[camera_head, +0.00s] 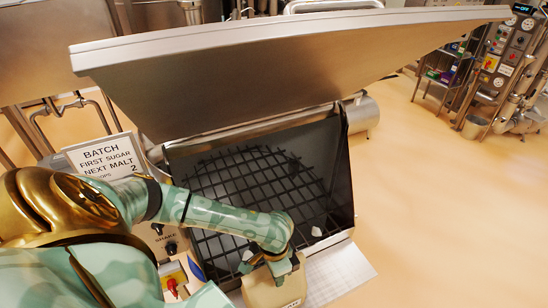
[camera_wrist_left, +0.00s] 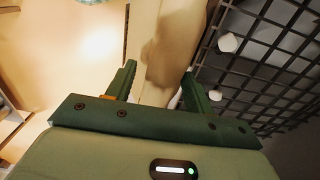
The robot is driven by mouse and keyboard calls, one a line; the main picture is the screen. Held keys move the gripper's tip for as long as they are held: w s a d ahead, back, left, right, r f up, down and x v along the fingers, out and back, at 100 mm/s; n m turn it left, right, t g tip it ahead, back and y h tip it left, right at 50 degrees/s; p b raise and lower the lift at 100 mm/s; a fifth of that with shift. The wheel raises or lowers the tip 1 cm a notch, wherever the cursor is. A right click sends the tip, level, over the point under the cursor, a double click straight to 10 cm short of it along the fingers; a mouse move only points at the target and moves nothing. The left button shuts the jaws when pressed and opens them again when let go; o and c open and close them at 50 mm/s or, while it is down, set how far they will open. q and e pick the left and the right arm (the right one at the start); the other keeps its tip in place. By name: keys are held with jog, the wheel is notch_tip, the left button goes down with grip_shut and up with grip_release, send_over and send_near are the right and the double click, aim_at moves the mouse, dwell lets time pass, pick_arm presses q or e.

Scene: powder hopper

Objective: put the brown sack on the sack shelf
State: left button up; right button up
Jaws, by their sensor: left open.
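The brown sack (camera_head: 272,292) is at the bottom of the head view, at the hopper's front edge, partly covered by my left gripper and cut off by the frame. My left gripper (camera_head: 278,262) is at the sack's top. In the left wrist view the tan sack (camera_wrist_left: 165,45) runs up between the two green fingers of my left gripper (camera_wrist_left: 158,88). The fingers are open, one on each side of it; whether they touch it I cannot tell. My right gripper is not in view. I cannot make out for sure which surface is the sack shelf.
The open hopper has a dark grid (camera_head: 255,180) under a large raised steel lid (camera_head: 300,65). White lumps (camera_head: 316,231) lie on the grid. A pale plate (camera_head: 342,272) sits right of the sack. A batch sign (camera_head: 104,158) stands left. The floor at right is clear.

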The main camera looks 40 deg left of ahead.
pick_arm(q)
notch_tip(320, 180, up, 11)
jog(key=p, duration=0.3)
jog(key=shift+r, duration=0.55)
